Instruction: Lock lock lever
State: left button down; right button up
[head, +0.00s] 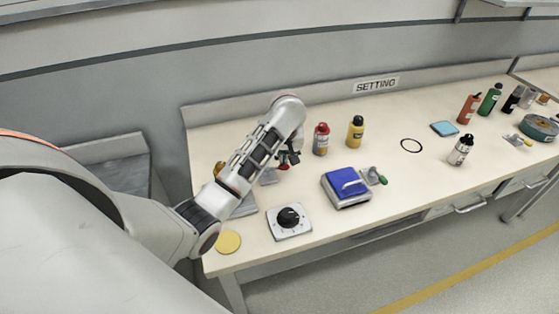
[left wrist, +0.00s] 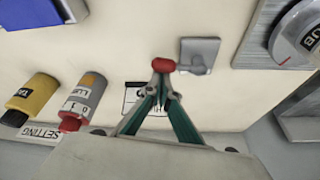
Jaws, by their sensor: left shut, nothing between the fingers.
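A small lever with a red knob (left wrist: 163,65) on a grey square base (left wrist: 198,54) shows in the left wrist view. In the head view the grey base (head: 268,177) is partly seen beside my left gripper, and the red knob (head: 283,165) is small there. My left gripper (head: 291,156) points down over the bench, right by the knob. In the left wrist view its teal fingers (left wrist: 164,92) come together just below the knob, shut and empty. I cannot tell whether they touch the knob. My right gripper is in neither view.
On the bench (head: 320,240), a dial box (head: 290,221) and a blue-topped box (head: 346,187) stand in front. A green-handled lever (head: 376,176) is beside the blue box. Red-capped (head: 321,139) and yellow (head: 355,131) bottles stand behind. A black ring (head: 411,145) lies to the right.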

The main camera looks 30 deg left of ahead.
pick_arm(q)
jog(key=shift+s+d+m+h, duration=0.35)
jog(key=shift+s+m, duration=0.15)
jog(key=shift+m, duration=0.4)
jog(key=shift+s+d+m, duration=0.2)
jog(key=shift+m, duration=0.3)
jog(key=shift+s+d+m+t+h, duration=0.25)
jog(key=shift+m+t+h, duration=0.1)
jog(key=shift+m, duration=0.55)
jog(key=s+m, duration=0.1)
jog(key=m+h, duration=0.1)
jog(key=m, duration=0.1)
jog(key=shift+s+d+m, duration=0.2)
jog(key=shift+s+m, duration=0.1)
jog(key=shift+s, duration=0.1)
jog(key=s+m, duration=0.1)
jog(key=m, duration=0.1)
jog(key=s+m+h, duration=0.1)
jog(key=m, duration=0.1)
jog(key=shift+h, duration=0.3)
jog(key=shift+s+a+m, duration=0.1)
jog(key=shift+s+m, duration=0.2)
jog(key=shift+m, duration=0.2)
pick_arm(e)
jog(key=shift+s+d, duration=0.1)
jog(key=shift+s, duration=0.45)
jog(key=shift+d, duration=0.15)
